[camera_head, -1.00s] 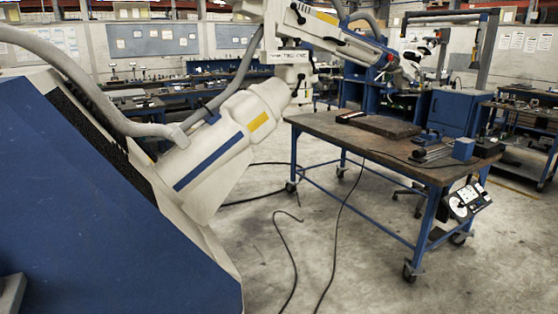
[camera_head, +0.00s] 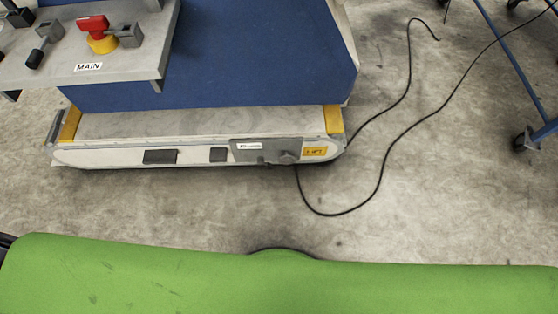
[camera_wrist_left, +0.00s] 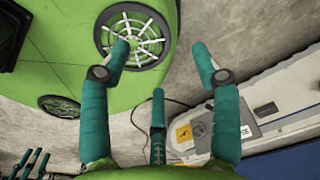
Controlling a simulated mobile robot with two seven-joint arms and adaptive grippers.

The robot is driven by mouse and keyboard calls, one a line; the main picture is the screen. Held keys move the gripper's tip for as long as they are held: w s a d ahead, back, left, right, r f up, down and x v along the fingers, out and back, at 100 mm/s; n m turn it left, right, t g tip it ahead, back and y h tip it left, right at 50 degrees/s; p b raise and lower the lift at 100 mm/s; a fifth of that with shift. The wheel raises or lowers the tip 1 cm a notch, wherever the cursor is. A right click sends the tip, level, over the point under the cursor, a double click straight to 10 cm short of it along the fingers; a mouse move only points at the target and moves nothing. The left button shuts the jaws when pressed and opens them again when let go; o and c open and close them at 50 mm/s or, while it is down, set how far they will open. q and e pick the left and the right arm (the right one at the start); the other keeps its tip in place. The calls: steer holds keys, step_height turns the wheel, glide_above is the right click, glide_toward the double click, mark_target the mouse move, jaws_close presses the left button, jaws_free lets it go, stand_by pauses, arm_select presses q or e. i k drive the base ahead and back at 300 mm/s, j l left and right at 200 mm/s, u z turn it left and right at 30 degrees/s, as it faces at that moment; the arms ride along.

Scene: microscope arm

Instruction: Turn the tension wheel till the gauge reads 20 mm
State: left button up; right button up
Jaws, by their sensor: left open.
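No wheel or gauge is clearly marked as such. A grey round knob (camera_head: 287,157) sits on a grey plate (camera_head: 262,146) at the low front of the blue machine's base. A white label and a yellow sticker (camera_head: 315,151) flank it. The plate also shows in the left wrist view (camera_wrist_left: 225,117), beyond my right-hand finger. My left gripper (camera_wrist_left: 160,65) has its teal fingers spread, empty and apart from the plate. It is not in the head view. Teal fingers of my right gripper (camera_wrist_left: 32,164) show small at the lower left corner; their opening is unclear.
A grey shelf (camera_head: 130,60) marked MAIN juts out at the upper left, carrying a red and yellow switch (camera_head: 97,35). A black cable (camera_head: 380,165) lies on the floor to the right. Bare concrete floor lies between the machine base and my green body.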

mark_target(287, 156)
steer(key=k+j+u, duration=0.1)
steer(key=k, duration=0.4)
steer(key=k+j+u, duration=0.1)
steer(key=k+j, duration=0.3)
steer(key=k, duration=0.05)
